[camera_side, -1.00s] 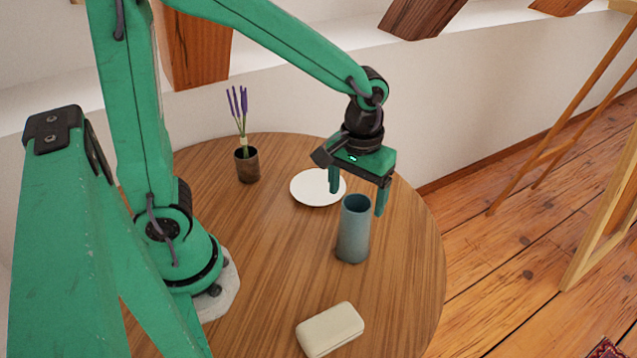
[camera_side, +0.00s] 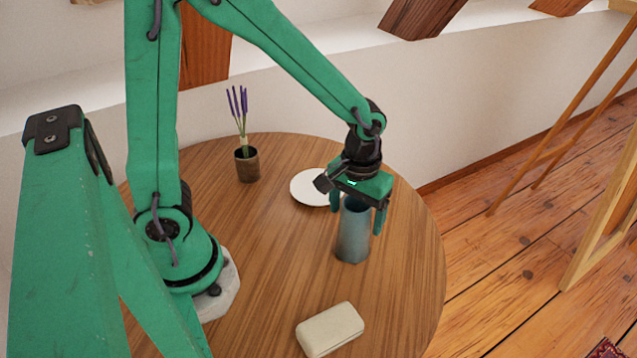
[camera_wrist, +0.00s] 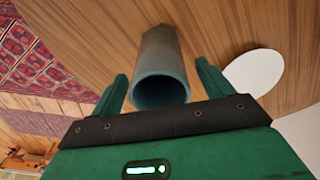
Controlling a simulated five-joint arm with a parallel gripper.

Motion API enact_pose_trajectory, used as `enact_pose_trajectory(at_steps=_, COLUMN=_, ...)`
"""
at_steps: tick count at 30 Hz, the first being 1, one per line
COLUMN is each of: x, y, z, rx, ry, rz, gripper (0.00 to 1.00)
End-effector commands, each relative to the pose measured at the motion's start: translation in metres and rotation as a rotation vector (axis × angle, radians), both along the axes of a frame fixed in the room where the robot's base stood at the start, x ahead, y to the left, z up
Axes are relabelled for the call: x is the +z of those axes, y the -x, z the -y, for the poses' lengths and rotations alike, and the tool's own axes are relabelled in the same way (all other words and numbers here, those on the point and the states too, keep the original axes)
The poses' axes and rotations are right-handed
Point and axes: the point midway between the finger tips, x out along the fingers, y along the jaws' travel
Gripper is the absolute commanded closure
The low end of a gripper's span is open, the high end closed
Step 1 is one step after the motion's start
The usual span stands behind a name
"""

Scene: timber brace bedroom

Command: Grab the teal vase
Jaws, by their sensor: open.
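The teal vase (camera_side: 353,236) stands upright on the round wooden table, toward its right side. My gripper (camera_side: 357,221) is just above it, pointing down, with one finger on each side of the vase's upper part. The fingers are open. In the wrist view the vase (camera_wrist: 160,70) shows its round open mouth between the two fingers of my gripper (camera_wrist: 162,87), with a gap visible on each side. Part of the vase's rim is hidden behind my gripper in the side view.
A white plate (camera_side: 308,188) lies behind the vase, partly hidden by my gripper. A dark pot with purple flowers (camera_side: 247,165) stands further back left. A cream case (camera_side: 330,329) lies near the front. The wooden table (camera_side: 270,250) is bare between them.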

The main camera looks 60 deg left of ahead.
Motion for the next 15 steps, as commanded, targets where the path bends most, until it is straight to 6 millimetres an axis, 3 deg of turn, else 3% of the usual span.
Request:
enact_pose_trajectory(at_steps=10, x=0.0003, y=0.0000, z=0.0000, rx=0.000, ry=0.000, rz=0.000, gripper=0.23)
enact_pose_trajectory(at_steps=15, x=0.0003, y=0.0000, z=0.0001, rx=0.000, ry=0.000, rz=0.000, gripper=0.56)
